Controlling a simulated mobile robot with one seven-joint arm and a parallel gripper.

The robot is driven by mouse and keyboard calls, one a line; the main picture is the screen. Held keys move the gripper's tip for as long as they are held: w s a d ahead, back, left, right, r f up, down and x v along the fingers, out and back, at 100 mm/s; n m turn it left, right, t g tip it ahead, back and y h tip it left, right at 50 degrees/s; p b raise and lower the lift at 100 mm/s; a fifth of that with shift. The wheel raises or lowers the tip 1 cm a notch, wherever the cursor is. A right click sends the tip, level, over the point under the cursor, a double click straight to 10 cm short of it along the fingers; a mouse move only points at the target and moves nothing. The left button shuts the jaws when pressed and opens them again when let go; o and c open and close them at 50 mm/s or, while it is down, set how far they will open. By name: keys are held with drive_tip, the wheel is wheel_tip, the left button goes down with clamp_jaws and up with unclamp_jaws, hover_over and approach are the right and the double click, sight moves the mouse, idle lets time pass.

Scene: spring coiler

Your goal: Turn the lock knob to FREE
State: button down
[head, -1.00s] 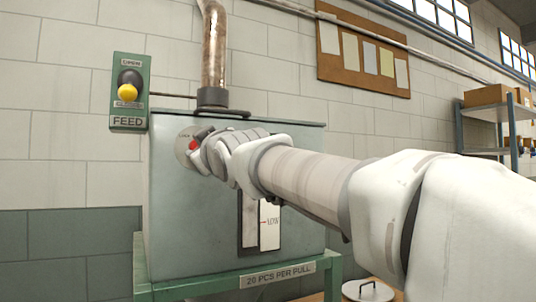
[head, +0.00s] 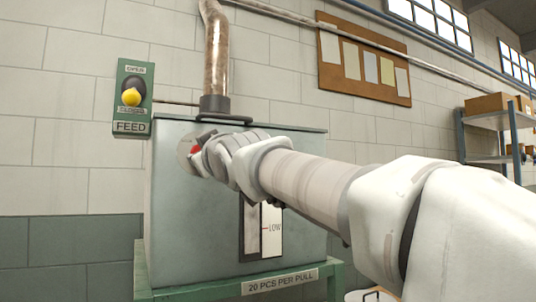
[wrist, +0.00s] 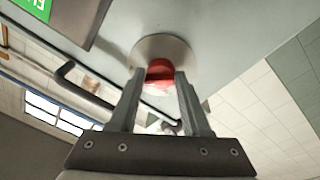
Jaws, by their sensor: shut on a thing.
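The lock knob (wrist: 160,70) is red and sits in the middle of a pale round plate (wrist: 180,48) on the face of the grey-green machine box. My gripper (wrist: 161,84) is shut on the knob, one finger on each side of it. In the head view the knob (head: 196,149) is a small red patch at the upper left of the box front, partly covered by my gripper. The plate (head: 185,148) shows only at its left edge there. I cannot read its markings or tell which way the knob points.
A green FEED panel (head: 131,128) with a yellow-ended knob (head: 131,97) is left of the box (head: 185,235). A pipe (head: 214,60) rises from its top. A LOW gauge (head: 271,230) is below my arm. In the wrist view, a dark bent bar (wrist: 85,88) is left of my fingers.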

drive_tip(key=shift+a+f, duration=0.1)
drive_tip(key=shift+f, duration=0.2)
drive_tip(key=c, duration=0.6)
unclamp_jaws()
drive_tip(key=shift+o, duration=1)
drive_tip(key=shift+r, duration=0.2)
drive_tip(key=shift+s, duration=0.1)
drive_tip(key=v, duration=1.7)
